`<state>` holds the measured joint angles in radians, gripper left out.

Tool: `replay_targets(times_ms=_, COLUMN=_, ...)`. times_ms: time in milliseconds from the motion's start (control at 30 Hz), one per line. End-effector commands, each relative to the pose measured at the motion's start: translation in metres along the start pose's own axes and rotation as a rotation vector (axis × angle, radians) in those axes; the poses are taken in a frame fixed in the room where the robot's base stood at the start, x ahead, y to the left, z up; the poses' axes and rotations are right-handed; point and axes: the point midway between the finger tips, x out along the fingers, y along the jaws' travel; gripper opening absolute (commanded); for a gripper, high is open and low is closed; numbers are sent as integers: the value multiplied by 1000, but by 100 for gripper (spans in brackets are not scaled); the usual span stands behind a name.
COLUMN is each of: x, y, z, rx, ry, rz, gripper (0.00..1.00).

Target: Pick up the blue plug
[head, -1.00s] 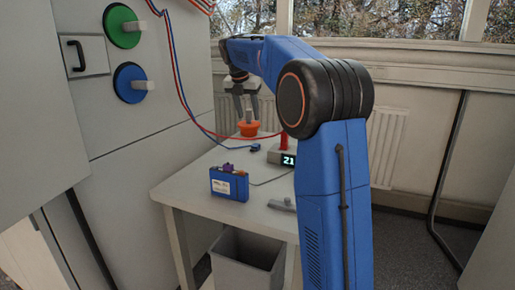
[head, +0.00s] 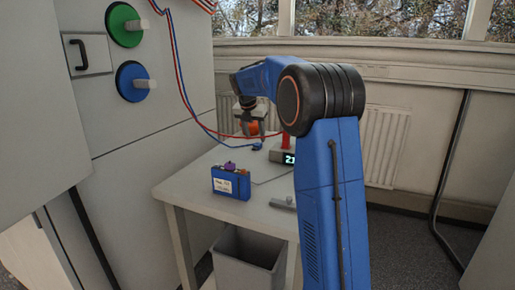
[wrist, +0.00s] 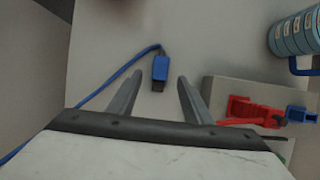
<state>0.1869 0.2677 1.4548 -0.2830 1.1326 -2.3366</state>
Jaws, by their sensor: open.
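The blue plug (wrist: 160,68) lies on the table, at the end of a blue cable, in the wrist view. It also shows small in the head view (head: 257,146), just below my gripper. My gripper (wrist: 155,76) is open and empty above the table. In the wrist view the plug lies in the gap between the two fingertips, with a gap on each side. I cannot tell how high the fingers are above it.
A red clip (wrist: 252,110) and a blue connector (wrist: 300,114) sit on a grey block to the right of my fingers. A blue battery pack (head: 231,182) stands near the table's front. A grey bin (head: 247,262) is below.

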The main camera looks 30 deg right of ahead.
Motion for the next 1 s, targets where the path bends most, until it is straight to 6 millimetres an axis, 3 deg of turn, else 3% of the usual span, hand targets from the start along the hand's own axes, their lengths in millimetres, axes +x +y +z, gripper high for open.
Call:
replay_targets(times_ms=300, x=40, y=0, z=1, rx=0, ry=1, rz=-1, gripper=45)
replay_targets(times_ms=533, x=42, y=0, z=2, rx=0, ry=0, rz=0, gripper=45)
replay_targets(times_ms=700, x=42, y=0, z=1, rx=0, ry=0, rz=0, gripper=7)
replay_targets(times_ms=733, x=42, y=0, z=1, rx=0, ry=1, rz=0, gripper=3)
replay_targets(times_ms=1000, x=41, y=0, z=2, rx=0, ry=0, rz=0, gripper=3)
